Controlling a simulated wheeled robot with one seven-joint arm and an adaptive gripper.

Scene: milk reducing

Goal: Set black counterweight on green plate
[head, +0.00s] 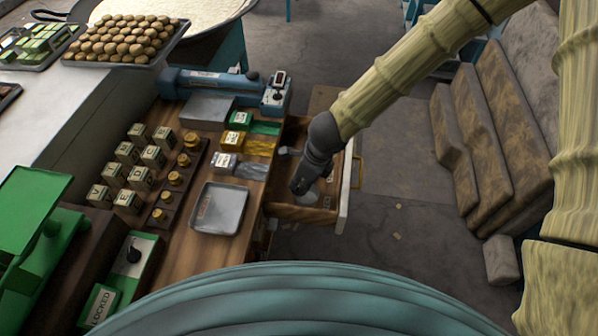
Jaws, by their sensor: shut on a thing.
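My gripper (302,189) is dark grey and points down into an open wooden drawer (297,212) at the right side of the counter. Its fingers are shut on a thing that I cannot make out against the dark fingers. I cannot pick out the black counterweight with certainty. A pale grey round thing (309,198) shows in the drawer beside the fingertips. A flat green plate (34,200) tops a green scale-like device at the far left, well away from my gripper. Nothing shows on the plate.
Between drawer and plate stand a grey tray (219,208), a dark rack of brass weights (172,180) and several lettered blocks (128,152). A green control box (125,275) reads LOCKED. A blue device (215,82) lies at the back. Brown couches stand right.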

